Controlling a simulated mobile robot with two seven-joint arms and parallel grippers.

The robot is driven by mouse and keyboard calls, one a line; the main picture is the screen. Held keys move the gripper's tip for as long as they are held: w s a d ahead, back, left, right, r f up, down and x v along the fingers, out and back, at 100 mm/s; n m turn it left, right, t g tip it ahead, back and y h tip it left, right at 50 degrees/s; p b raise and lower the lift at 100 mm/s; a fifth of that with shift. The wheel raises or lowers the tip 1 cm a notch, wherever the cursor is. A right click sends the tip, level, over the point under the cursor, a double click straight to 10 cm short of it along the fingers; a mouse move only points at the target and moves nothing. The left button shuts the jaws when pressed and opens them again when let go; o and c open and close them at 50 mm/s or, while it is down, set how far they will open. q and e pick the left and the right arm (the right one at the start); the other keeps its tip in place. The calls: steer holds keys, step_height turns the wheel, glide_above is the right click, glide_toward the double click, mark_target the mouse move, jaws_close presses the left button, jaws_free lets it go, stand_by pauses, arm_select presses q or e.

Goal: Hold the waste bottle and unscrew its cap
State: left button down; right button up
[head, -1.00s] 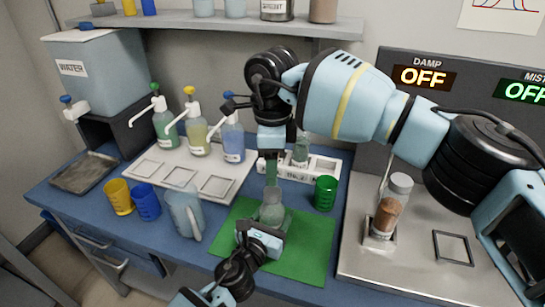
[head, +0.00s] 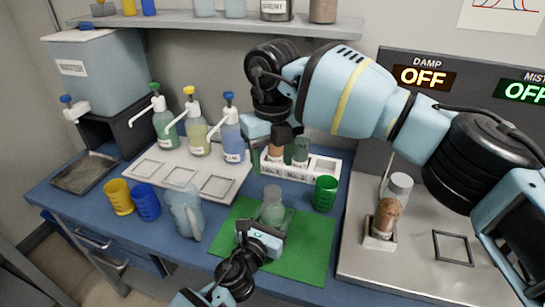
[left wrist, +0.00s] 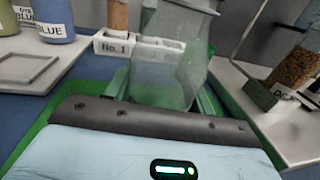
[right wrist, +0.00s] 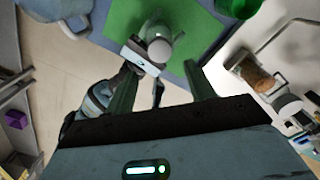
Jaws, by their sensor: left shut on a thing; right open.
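The waste bottle (head: 272,210), clear and greyish, stands upright on the green mat (head: 312,245). My left gripper (head: 262,236) is shut on its body from the front; the left wrist view shows the bottle (left wrist: 168,65) large between the fingers. The top of the bottle (right wrist: 159,47) shows as a pale round disc in the right wrist view; I cannot tell whether that is the cap. My right gripper (head: 272,158) is open and empty, pointing down above and behind the bottle, in front of the rack in the head view. The right wrist view shows its spread fingers (right wrist: 161,82).
A white rack (head: 325,170) with bottles stands behind the mat. A green cup (head: 325,193) is right of the bottle, and a clear jug (head: 186,212) is left. Pump bottles (head: 198,138) stand on a white tray. A metal plate with a brown-filled bottle (head: 386,215) lies right.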

mark_target(272, 190)
steer(key=shift+f, duration=4.05)
steer(key=c, duration=1.1)
steer(key=shift+c, duration=0.2)
steer(key=shift+r, duration=0.2)
steer(key=shift+r, duration=0.75)
steer(key=shift+r, duration=0.25)
